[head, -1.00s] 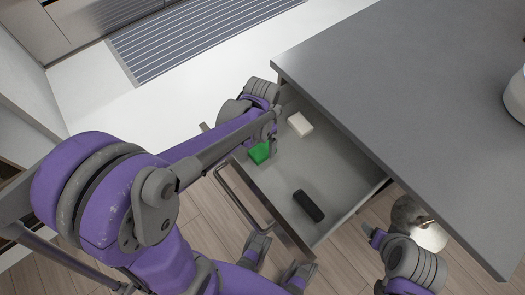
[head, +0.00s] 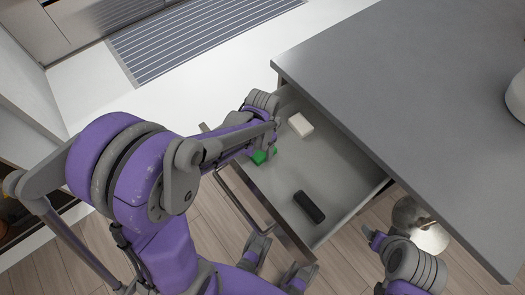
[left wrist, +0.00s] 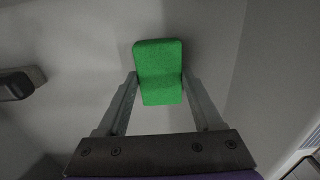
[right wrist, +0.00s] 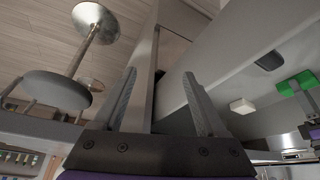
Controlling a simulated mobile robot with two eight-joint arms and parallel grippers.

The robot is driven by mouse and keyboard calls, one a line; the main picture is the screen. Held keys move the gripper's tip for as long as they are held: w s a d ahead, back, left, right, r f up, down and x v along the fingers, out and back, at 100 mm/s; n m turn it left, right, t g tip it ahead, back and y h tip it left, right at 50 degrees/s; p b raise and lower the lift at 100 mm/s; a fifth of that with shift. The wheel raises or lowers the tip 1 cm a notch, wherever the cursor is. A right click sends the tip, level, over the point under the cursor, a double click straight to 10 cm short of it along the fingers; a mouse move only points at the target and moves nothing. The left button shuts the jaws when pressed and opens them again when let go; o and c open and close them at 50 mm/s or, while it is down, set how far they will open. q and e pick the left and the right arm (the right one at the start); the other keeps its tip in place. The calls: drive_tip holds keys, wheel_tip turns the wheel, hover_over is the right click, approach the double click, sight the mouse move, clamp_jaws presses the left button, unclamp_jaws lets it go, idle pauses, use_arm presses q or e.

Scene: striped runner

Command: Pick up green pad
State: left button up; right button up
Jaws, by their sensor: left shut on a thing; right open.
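The green pad (head: 259,157) is in the open drawer (head: 330,188), near its left front corner and partly hidden by my left arm in the head view. In the left wrist view the pad (left wrist: 160,72) sits between the two fingers of my left gripper (left wrist: 160,88), which is shut on it. I cannot tell whether the pad still touches the drawer floor. The pad (right wrist: 296,84) also shows at the right in the right wrist view. My right gripper (right wrist: 160,92) is open and empty, outside the drawer near the counter's front corner.
A white block (head: 301,124) and a black block (head: 309,206) lie in the drawer. The drawer handle (head: 243,205) runs along its front. The grey counter (head: 410,100) overhangs the drawer's back. A round stool (right wrist: 58,90) stands near my right gripper.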

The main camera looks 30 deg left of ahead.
sight(262, 150)
use_arm(q)
drive_tip(key=shift+c, duration=1.4)
wheel_tip(262, 150, up, 10)
drive_tip(key=p, duration=0.1)
drive_tip(key=shift+p, duration=0.35)
